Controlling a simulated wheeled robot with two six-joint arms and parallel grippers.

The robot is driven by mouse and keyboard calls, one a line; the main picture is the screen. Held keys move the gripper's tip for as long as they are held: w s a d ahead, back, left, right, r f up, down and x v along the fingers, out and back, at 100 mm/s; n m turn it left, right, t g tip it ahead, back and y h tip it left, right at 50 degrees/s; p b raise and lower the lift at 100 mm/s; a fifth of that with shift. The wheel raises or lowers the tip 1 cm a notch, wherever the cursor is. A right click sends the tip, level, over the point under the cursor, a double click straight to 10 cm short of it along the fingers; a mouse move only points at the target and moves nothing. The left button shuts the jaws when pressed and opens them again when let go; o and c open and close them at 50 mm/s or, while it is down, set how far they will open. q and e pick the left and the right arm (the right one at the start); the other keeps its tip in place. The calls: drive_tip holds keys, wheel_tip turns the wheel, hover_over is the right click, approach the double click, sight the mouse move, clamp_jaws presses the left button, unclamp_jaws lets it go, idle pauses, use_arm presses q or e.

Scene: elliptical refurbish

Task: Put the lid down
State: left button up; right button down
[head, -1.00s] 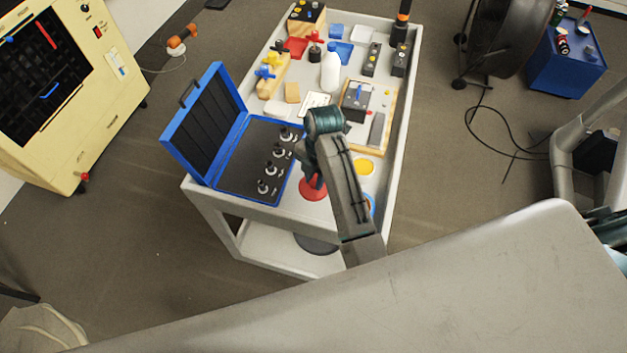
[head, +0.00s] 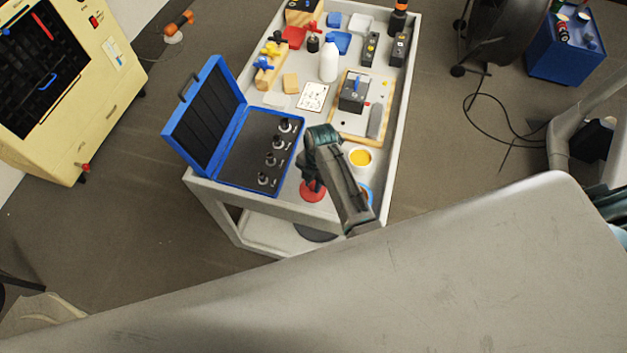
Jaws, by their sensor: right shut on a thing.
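My right gripper (head: 313,187) points down over the near end of the cart, right beside the open blue case. It is shut, and its own wrist hides most of what it holds. A red round piece (head: 312,194) shows directly under the fingertips, and I take it as the lid. I cannot tell whether it touches the cart top. A round yellow container with a pale rim (head: 360,157) stands to the right of the wrist. A blue round piece (head: 368,192) shows partly behind my forearm. My left gripper is not in view.
The open blue case (head: 247,170) with several dark knobs fills the cart's near left. A white bottle (head: 329,62), a wooden board with a grey box (head: 352,90) and blocks crowd the far part. The grey cart's rim (head: 399,130) bounds the right side.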

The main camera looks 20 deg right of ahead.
drive_tip(key=c, duration=1.3)
unclamp_jaws()
drive_tip(key=shift+f, duration=0.1)
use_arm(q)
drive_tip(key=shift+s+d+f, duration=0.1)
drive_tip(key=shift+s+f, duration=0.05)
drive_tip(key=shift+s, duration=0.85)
use_arm(e)
drive_tip(key=shift+o, duration=0.2)
drive_tip(key=shift+r, duration=0.35)
use_arm(q)
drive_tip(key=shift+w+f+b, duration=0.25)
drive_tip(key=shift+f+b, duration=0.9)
drive_tip(key=shift+b, duration=0.05)
use_arm(e)
wheel_tip(320, 180, up, 12)
drive_tip(key=d, duration=0.1)
drive_tip(key=shift+w+d+f, duration=0.25)
drive_tip(key=shift+w, duration=0.2)
